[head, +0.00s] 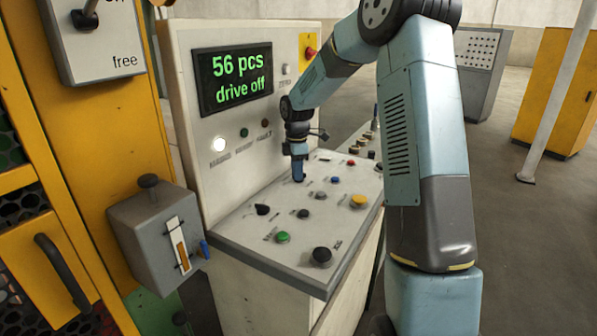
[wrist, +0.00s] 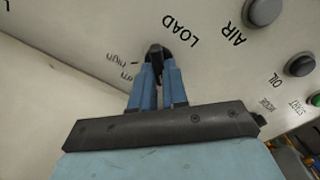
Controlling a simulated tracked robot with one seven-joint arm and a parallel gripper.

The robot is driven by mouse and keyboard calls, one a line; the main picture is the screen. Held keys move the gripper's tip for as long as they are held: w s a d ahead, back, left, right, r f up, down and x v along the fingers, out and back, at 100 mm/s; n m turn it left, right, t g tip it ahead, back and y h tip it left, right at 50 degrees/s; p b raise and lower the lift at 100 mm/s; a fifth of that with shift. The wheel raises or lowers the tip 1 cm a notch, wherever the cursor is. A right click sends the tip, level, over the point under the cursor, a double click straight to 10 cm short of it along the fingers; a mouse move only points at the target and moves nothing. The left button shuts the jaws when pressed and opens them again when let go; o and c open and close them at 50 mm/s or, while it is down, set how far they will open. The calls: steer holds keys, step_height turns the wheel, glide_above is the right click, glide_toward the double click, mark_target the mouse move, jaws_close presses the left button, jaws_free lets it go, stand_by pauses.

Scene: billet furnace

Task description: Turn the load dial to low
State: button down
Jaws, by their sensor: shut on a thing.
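The load dial (wrist: 154,50) is a small black knob on the pale panel, beside the word LOAD in the wrist view. Small labels stand to its left; one reads "high" and the other is hard to read. My gripper (wrist: 157,72) has its two blue fingers closed around the dial. In the head view my gripper (head: 299,178) points down onto the far left part of the sloping console top, and its fingers hide the dial. The dial's pointing direction cannot be made out.
The console (head: 330,240) carries several knobs and buttons, including a green button (head: 282,237), a yellow button (head: 358,201) and a black knob (head: 321,256). The display (head: 233,78) reads "56 pcs drive off". A grey lever box (head: 150,240) stands at left.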

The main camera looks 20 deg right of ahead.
steer(key=shift+w+d, duration=0.1)
steer(key=c, duration=1.1)
jaws_free()
steer(key=shift+c, duration=0.2)
step_height(320, 180, up, 14)
steer(key=shift+f, duration=0.15)
